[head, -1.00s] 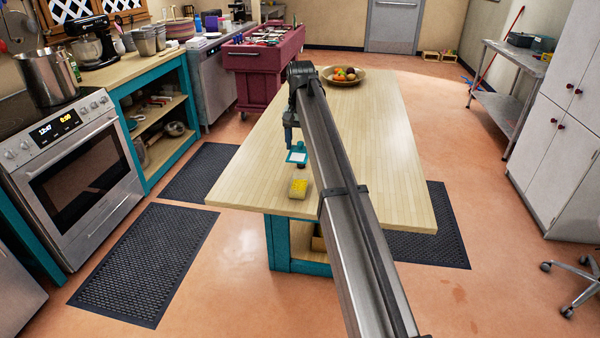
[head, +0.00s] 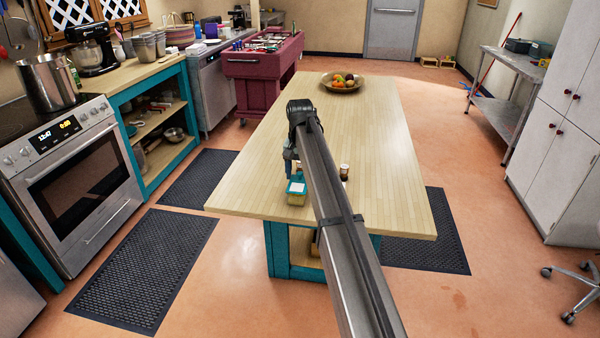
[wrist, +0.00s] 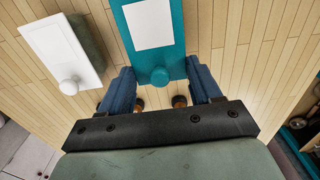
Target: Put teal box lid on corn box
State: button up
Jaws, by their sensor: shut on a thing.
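The teal box lid (head: 296,187), with a white label, is level over the yellow corn box (head: 295,199) near the front left of the wooden table. In the head view, little or no gap shows between them; I cannot tell whether they touch. My gripper (head: 293,170) points down and is shut on the lid. In the wrist view, the lid (wrist: 154,50) with its round knob lies between my blue fingers (wrist: 161,76). It hides the corn box there.
A white-topped box with a knob (wrist: 65,55) stands beside the lid in the wrist view. A small jar (head: 344,172) stands on the table right of my arm. A fruit bowl (head: 342,84) sits at the far end. Much of the wooden tabletop (head: 385,150) is clear.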

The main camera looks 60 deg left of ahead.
aim_at(300, 172)
jog(key=shift+f, duration=0.45)
jog(key=o, duration=1)
notch_tip(300, 172, up, 13)
jog(key=shift+f, duration=0.1)
dwell(0.4)
